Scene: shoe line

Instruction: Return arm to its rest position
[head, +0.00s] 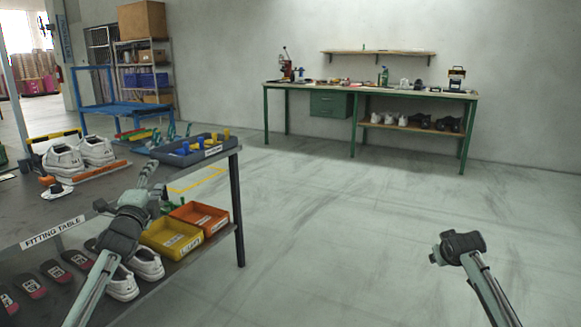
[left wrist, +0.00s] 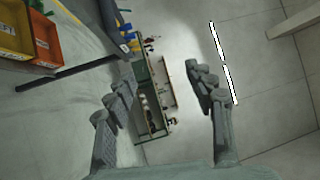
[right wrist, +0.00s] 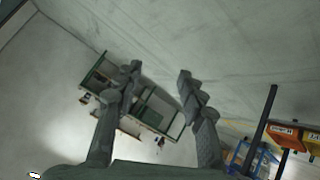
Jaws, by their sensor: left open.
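My left gripper (head: 150,172) is over the right part of the fitting table (head: 110,210), near the blue tray, in the head view. In the left wrist view its two fingers (left wrist: 158,74) stand apart with nothing between them. My right arm comes in at the lower right of the head view, over open floor. In the right wrist view the right gripper's fingers (right wrist: 158,74) are spread and empty. Its fingers are not clear in the head view.
White shoes (head: 64,160) and a blue tray (head: 196,150) with yellow pegs stand on the table. Yellow (head: 171,238) and orange (head: 200,217) bins and more shoes are on the shelf below. A green workbench (head: 370,90) stands at the back wall. Floor between is clear.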

